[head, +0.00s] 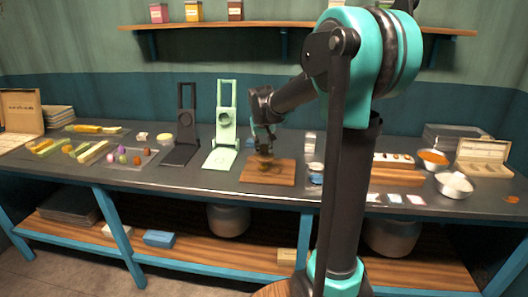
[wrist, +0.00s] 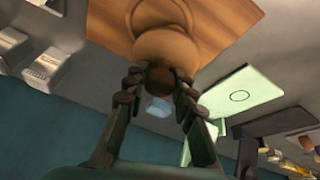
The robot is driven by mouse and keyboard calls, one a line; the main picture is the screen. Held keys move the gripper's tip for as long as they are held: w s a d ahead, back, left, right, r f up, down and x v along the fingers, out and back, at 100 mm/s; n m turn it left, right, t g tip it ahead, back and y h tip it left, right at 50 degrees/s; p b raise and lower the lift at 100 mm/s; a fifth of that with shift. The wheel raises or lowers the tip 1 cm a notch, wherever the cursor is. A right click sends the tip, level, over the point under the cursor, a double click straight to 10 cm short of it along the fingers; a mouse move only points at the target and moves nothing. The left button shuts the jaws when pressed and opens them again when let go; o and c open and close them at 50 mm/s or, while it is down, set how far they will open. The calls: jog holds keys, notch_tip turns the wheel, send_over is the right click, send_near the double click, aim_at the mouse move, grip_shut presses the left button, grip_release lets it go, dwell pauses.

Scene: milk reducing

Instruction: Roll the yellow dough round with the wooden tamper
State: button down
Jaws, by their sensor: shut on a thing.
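My gripper (wrist: 158,95) is shut on the wooden tamper (wrist: 166,48), whose round brown body shows beyond the fingers in the wrist view. In the head view the tamper (head: 265,158) is small and partly hidden by my gripper (head: 264,147). The tamper is over the wooden board (head: 262,178), near its middle. A small yellowish patch under the tamper may be the yellow dough (head: 264,167). It is mostly covered, so its shape cannot be told, nor whether the tamper touches it.
A light green stand (head: 222,135) and a black stand (head: 183,135) are left of the board. Small jars (head: 316,172) stand close at its right. Farther right are a bowl of white powder (head: 454,184) and an orange-filled bowl (head: 433,158). The counter in front of the stands is clear.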

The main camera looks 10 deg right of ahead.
jog(key=shift+r, duration=3)
